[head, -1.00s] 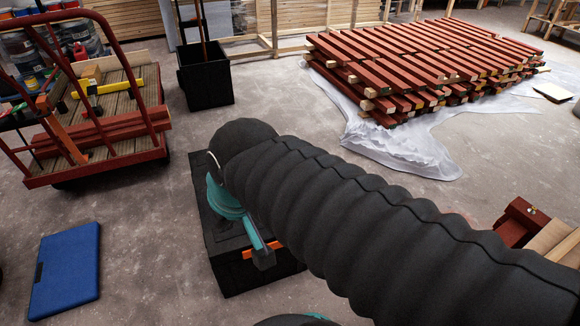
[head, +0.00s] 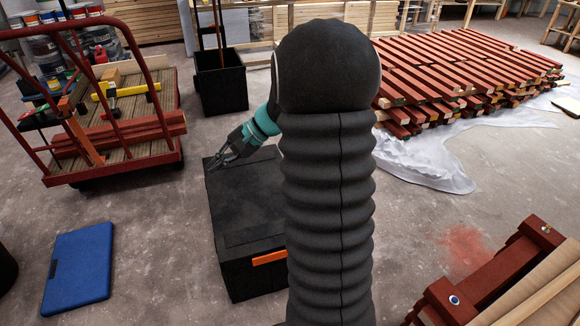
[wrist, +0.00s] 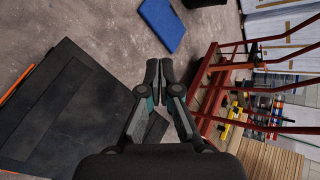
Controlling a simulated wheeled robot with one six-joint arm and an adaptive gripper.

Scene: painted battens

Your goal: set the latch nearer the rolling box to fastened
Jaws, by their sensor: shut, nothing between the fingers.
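A black lidded box (head: 237,205) stands on the floor, with an orange latch (head: 269,257) on its front face. The latch's exact setting is too small to tell, and my arm covers the box's right side, so another latch there may be hidden. My gripper (head: 213,165) is at the box's far left corner, above or just beside the lid, shut and empty. In the wrist view my gripper (wrist: 158,72) has its fingertips together, with the box lid (wrist: 75,110) to the left and an orange strip (wrist: 18,84) at its far edge. I cannot tell which object is the rolling box.
A red cart (head: 120,140) with tools stands at the left. A tall black bin (head: 222,82) is behind the box. A blue case (head: 80,268) lies on the floor. Stacked red battens (head: 460,75) are at the back right, and a red wooden frame (head: 490,270) at the right front.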

